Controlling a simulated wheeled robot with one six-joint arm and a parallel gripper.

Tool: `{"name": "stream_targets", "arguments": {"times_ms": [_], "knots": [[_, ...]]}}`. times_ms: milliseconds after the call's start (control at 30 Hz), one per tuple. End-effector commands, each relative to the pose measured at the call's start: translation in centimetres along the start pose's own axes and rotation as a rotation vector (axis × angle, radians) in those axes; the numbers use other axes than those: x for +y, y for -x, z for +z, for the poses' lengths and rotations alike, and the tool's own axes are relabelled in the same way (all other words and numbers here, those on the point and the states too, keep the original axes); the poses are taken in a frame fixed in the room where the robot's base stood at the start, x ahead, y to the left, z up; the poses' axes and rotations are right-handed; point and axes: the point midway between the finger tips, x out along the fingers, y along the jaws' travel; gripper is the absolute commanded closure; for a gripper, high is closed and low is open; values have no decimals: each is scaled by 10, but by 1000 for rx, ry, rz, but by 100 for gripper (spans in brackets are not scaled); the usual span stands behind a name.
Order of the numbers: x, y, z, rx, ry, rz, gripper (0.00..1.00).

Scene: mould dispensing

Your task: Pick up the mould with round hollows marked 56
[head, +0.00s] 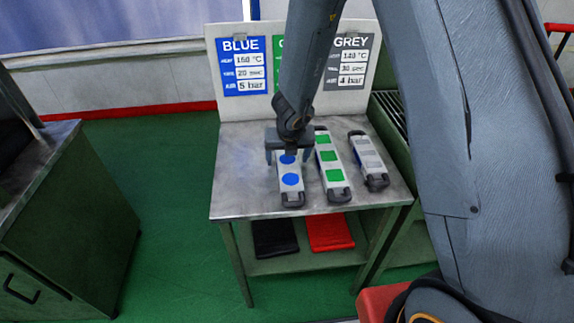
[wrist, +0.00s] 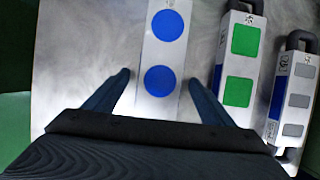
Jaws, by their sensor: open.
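The mould with round hollows (head: 291,190) is a silver bar with blue circles and a dark handle at its near end, lying on the metal table. In the wrist view two blue circles of this mould (wrist: 164,52) show; its ends are out of view or hidden, and I cannot read a 56. My gripper (head: 287,160) is open above this mould. In the wrist view the open fingers of my gripper (wrist: 160,79) stand on either side of the mould, with nothing held. I cannot tell their exact height above the table.
To the right lie a mould with green squares (head: 331,172) and a mould with grey rectangles (head: 369,158). The metal table (head: 240,190) is bare at its left. A sign board (head: 217,75) stands behind. Black (head: 274,237) and red (head: 330,231) items lie on the lower shelf.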

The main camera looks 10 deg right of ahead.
Motion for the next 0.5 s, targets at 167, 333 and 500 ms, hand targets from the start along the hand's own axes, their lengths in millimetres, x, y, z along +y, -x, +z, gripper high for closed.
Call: {"name": "stream_targets", "arguments": {"times_ms": [167, 333, 500], "knots": [[0, 0, 0, 0, 0, 0, 23], [0, 0, 0, 0, 0, 0, 45], [0, 0, 0, 0, 0, 0, 74]]}}
